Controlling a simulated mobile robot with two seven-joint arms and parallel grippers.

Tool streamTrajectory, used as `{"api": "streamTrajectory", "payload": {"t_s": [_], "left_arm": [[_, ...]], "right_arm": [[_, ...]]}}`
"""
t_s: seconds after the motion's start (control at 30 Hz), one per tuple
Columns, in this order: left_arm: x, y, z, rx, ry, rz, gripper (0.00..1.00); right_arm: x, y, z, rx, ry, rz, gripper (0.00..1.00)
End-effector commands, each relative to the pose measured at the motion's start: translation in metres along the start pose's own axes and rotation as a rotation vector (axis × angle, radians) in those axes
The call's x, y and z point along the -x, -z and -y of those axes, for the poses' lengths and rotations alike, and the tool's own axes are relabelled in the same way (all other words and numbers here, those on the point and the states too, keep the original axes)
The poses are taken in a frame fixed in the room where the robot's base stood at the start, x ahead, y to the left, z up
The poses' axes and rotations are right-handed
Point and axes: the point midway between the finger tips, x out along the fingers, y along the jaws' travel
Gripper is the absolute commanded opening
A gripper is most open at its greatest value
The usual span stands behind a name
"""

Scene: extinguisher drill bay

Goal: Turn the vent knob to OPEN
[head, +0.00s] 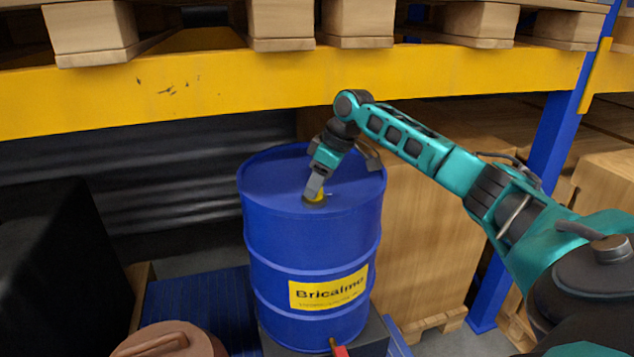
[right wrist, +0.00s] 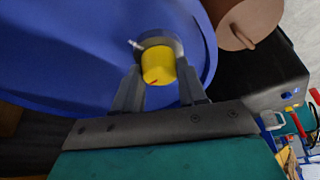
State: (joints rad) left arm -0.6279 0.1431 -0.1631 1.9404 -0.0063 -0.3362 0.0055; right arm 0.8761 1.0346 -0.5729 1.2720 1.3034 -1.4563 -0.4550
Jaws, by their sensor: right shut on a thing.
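The vent knob (right wrist: 158,64) is a yellow cap with a small red mark, on a dark round collar on top of the blue drum (head: 310,235). No OPEN label can be read. My left gripper is not in view.
A yellow rack beam (head: 250,88) with pallets crosses above and behind the drum. A blue post (head: 545,165) and cardboard boxes (head: 425,235) stand to the right. A dark box (head: 65,220) and a round brown object (head: 168,342) are at left.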

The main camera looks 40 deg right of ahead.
Motion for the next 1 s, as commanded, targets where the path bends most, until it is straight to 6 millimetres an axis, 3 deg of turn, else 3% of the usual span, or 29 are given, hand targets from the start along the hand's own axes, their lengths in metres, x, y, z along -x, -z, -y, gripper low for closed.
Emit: {"api": "streamTrajectory", "payload": {"t_s": [0.17,0.57,1.0], "left_arm": [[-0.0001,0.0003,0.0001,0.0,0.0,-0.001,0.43],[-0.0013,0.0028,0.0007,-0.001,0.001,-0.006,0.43],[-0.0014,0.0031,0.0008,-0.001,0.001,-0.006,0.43]], "right_arm": [[0.0003,0.0002,0.0001,0.0,0.0,-0.001,0.11],[0.0001,0.0004,0.001,-0.076,-0.031,0.0,0.1],[0.0,0.002,0.0034,-0.414,-0.171,-0.004,0.1]]}}
